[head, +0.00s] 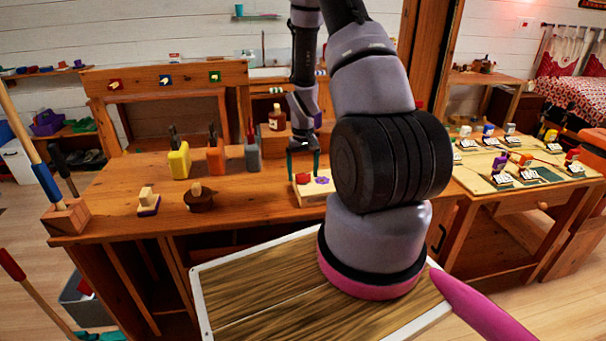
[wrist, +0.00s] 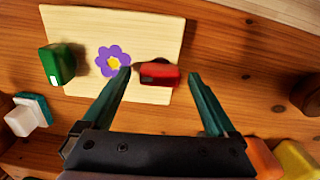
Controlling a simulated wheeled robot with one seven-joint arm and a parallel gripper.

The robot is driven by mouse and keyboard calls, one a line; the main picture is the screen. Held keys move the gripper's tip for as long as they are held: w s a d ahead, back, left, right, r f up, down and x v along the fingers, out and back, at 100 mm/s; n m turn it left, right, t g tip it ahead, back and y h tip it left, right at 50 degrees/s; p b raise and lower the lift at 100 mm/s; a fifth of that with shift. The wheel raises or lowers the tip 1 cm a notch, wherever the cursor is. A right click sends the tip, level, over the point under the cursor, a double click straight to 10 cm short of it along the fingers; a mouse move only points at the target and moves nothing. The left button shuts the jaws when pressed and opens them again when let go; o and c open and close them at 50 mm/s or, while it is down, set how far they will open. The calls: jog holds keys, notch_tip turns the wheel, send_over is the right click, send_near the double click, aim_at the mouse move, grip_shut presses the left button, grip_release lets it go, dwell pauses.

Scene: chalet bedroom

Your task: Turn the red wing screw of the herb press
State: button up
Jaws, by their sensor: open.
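The herb press shows as a pale wooden board (wrist: 150,30) with a purple flower (wrist: 113,60) with a yellow centre on it. In the head view the board (head: 311,194) lies on the workbench. The red wing screw (wrist: 160,76) is on the board, right of the flower in the wrist view. A green wing screw (wrist: 58,64) stands at the board's left edge there. My gripper (wrist: 160,75) is open and empty, pointing down over the board. Its fingertips appear on either side of the red wing screw; I cannot tell their height. In the head view, my gripper (head: 303,170) hides part of the press.
The wooden workbench (head: 120,215) holds yellow (head: 178,160), orange (head: 215,157) and grey (head: 252,153) blocks with handles, left of the press. A brown bottle (head: 277,118) stands behind. Bench space left of the press is partly clear.

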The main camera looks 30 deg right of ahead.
aim_at(303, 174)
notch_tip(303, 174, up, 10)
dwell(0.4)
dwell(0.3)
